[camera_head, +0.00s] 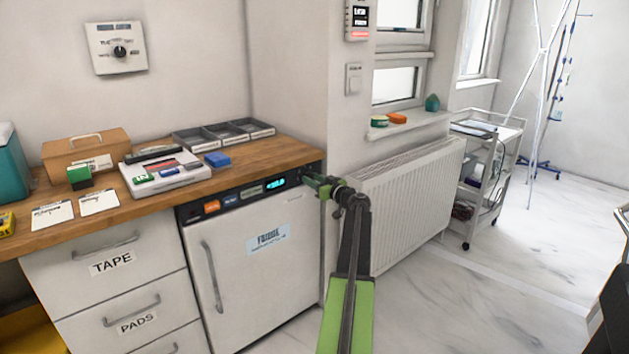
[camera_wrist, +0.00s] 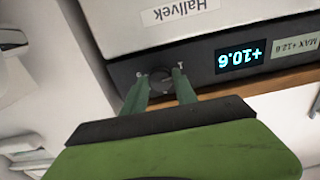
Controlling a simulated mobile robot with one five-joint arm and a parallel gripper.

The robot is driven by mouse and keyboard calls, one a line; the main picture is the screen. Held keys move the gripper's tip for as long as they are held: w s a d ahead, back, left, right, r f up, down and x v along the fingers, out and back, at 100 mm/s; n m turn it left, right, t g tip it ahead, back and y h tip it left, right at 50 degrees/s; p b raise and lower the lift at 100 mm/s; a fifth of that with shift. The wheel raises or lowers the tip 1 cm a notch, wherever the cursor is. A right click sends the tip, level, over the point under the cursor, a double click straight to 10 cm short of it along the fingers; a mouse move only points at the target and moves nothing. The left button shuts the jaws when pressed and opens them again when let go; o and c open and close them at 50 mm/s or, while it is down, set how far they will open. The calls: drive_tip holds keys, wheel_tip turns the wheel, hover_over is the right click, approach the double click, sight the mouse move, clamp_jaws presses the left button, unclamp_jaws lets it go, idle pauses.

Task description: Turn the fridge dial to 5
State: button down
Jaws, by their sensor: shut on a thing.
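The white fridge (camera_head: 258,285) stands under the wooden counter, with a "FRIDGE" label on its door. Its dark top panel (camera_head: 228,199) carries small labels and a lit blue display (camera_head: 276,183). In the wrist view the display (camera_wrist: 240,58) appears to read +10.6. The dark round fridge dial (camera_wrist: 161,82) sits on the panel beside the display, with small marks by its rim. My green gripper (camera_wrist: 161,87) is shut on the dial, one finger on each side. The dial's pointer and setting cannot be made out. In the head view my gripper (camera_head: 326,187) covers the dial at the panel's right end.
A white radiator (camera_head: 405,200) stands right of the fridge, close to my arm. Beyond it is a white trolley (camera_head: 487,175). The counter (camera_head: 130,205) holds a tray, boxes and cards. Another dial (camera_head: 120,51) is on the wall. Open floor lies at right.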

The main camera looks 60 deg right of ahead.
drive_tip(key=shift+s+d, duration=0.1)
drive_tip(key=m, duration=2)
drive_tip(key=shift+a, duration=0.2)
drive_tip(key=m, duration=0.4)
drive_tip(key=shift+m, duration=0.4)
drive_tip(key=m, duration=0.5)
drive_tip(key=shift+r, duration=0.1)
drive_tip(key=m, duration=0.5)
drive_tip(key=shift+d, duration=0.1)
drive_tip(key=m, duration=0.4)
drive_tip(key=shift+m, duration=0.4)
drive_tip(key=shift+d, duration=0.1)
